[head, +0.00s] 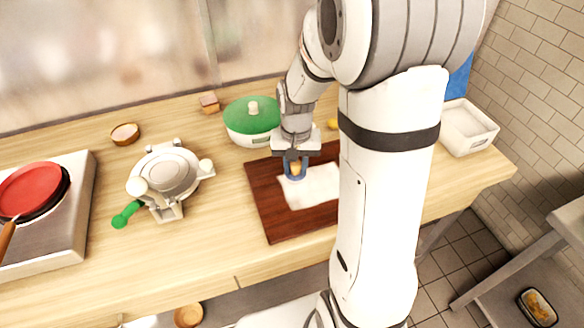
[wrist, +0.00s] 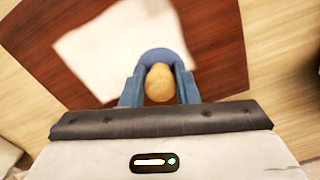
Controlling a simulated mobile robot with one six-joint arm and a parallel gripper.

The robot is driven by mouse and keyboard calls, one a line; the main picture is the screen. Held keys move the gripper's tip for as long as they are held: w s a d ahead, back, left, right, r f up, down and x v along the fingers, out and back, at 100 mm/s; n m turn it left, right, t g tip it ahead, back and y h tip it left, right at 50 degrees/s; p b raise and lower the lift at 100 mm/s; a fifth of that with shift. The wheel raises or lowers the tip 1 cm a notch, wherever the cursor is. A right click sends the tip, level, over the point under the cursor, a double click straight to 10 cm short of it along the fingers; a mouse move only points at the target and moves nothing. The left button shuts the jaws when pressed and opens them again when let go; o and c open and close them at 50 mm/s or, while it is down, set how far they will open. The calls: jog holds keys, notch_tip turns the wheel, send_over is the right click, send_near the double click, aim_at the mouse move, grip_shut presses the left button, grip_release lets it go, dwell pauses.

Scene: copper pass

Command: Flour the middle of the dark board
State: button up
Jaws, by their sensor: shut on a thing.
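The dark board (head: 268,212) lies on the wooden counter, partly behind my arm; it also shows in the wrist view (wrist: 222,45). A flat white patch with angular edges (head: 318,190) covers part of its middle and shows in the wrist view (wrist: 110,45). I cannot tell if it is flour or a sheet. My gripper (head: 296,172) is over the board at the patch's left edge, blue fingers pointing down. It is shut on a tan rounded thing (wrist: 158,83). A blue rounded part (wrist: 163,54) shows just beyond that thing; what it belongs to is unclear.
A green-lidded pot (head: 251,121) stands behind the board. A pale press (head: 168,173) with a green handle is to the left, near a burner with a red pan (head: 30,188). A white tub (head: 467,128) stands at right. Counter between press and board is clear.

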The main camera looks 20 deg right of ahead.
aim_at(295, 164)
jog(key=shift+r+p, duration=1.6)
jog(key=shift+r, duration=1)
